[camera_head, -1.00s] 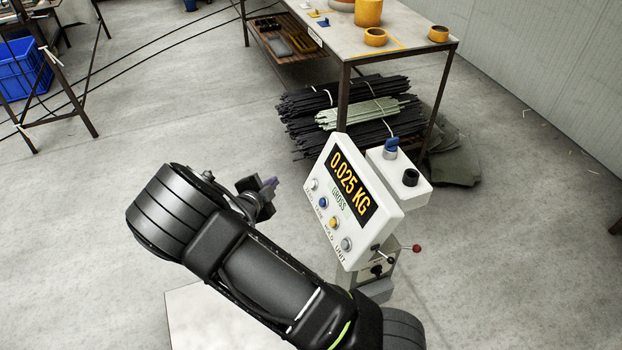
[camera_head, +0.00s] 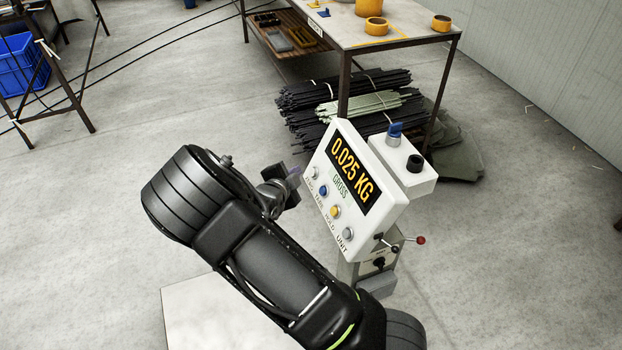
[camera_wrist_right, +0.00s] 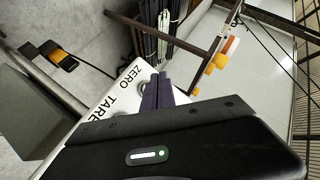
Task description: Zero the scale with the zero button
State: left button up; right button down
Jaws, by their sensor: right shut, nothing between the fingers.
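The scale's white indicator box (camera_head: 373,222) stands tilted on a post, its lit display (camera_head: 353,175) reading 0.025 KG with GROSS below. Its lower-left edge carries a row of buttons: the pale zero button (camera_head: 314,173), blue tare (camera_head: 323,190), yellow hold (camera_head: 335,211) and grey unit (camera_head: 347,233). My right gripper (camera_head: 294,173) is shut and empty, its fingertips just left of the zero button. Contact cannot be told. In the right wrist view, the purple fingers (camera_wrist_right: 157,95) point at the panel beside the ZERO label (camera_wrist_right: 129,74) and partly hide the button area. My left gripper is out of view.
A white box with a blue switch (camera_head: 395,131) and a black knob (camera_head: 415,163) sits behind the indicator. A red-tipped lever (camera_head: 421,240) sticks out at its lower right. A table (camera_head: 400,39) with bundled rods beneath stands behind.

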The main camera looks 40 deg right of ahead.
jog(key=shift+s+d+f+b, duration=0.25)
jog(key=shift+d+f+b, duration=0.05)
jog(key=shift+d, duration=0.3)
dwell(1.6)
jog(key=shift+s+d+f+b, duration=0.1)
jog(key=shift+d+f+b, duration=0.1)
jog(key=shift+d+b, duration=0.2)
jog(key=shift+s+d+f+b, duration=0.2)
jog(key=shift+d+f+b, duration=0.05)
jog(key=shift+d+b, duration=0.2)
dwell(0.8)
jog(key=shift+r, duration=0.1)
jog(key=shift+w+a+r+p, duration=0.15)
jog(key=shift+a+r+p, duration=0.05)
jog(key=shift+a+p, duration=0.2)
jog(key=shift+w+a+r+p, duration=0.15)
jog(key=shift+a+p, duration=0.15)
jog(key=shift+a, duration=0.1)
